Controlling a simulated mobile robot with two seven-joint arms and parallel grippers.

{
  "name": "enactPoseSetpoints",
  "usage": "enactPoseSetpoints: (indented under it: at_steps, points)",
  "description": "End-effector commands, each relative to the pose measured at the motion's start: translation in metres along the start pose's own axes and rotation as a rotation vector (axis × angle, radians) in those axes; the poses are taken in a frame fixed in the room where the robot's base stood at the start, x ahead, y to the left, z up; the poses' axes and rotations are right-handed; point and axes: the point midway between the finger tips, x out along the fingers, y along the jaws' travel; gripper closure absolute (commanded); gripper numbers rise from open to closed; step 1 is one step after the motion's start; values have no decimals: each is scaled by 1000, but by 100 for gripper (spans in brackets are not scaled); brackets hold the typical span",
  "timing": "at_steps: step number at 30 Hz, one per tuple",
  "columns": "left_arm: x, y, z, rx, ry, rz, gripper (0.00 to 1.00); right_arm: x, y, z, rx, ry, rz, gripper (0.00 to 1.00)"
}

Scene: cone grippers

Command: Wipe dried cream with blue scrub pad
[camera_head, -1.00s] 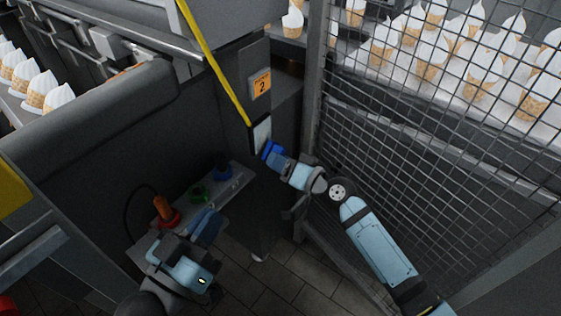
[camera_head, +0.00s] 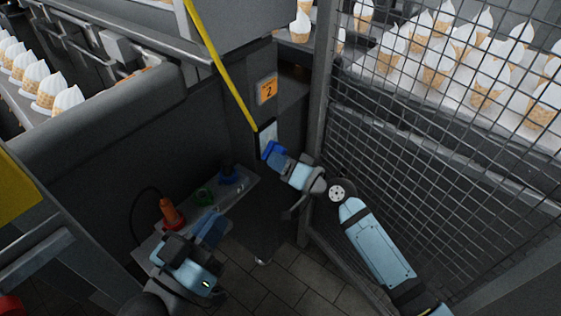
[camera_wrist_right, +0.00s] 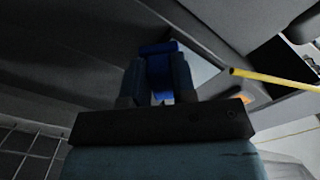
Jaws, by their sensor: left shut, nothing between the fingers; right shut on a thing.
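The blue scrub pad (camera_head: 268,150) is in my right gripper (camera_head: 278,158), which is shut on it. In the right wrist view, the pad (camera_wrist_right: 159,75) shows between the fingers. The pad overlaps the lower part of a pale upright panel (camera_head: 267,137) below the orange "2" sign; I cannot tell whether it touches. The panel's pale face (camera_wrist_right: 200,68) also shows beyond the fingers in the right wrist view. I cannot make out dried cream as a separate patch. My left gripper (camera_head: 214,229) is shut and empty, low near the shelf.
A low shelf (camera_head: 238,192) holds an orange tool on a red base (camera_head: 171,213), a green ring (camera_head: 204,197) and a blue item (camera_head: 230,176). A wire mesh fence (camera_head: 430,150) stands at right. A yellow bar (camera_head: 220,67) slants down to the panel. Cream cones (camera_head: 46,92) line the left.

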Motion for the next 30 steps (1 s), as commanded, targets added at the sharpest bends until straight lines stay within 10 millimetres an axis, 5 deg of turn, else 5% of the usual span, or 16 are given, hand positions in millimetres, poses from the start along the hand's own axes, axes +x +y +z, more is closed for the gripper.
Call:
enactPoseSetpoints:
  at_steps: [30]
  points:
    - [9,10,-50,0,0,0,100,1,-49,-49,-3,1,-2,94]
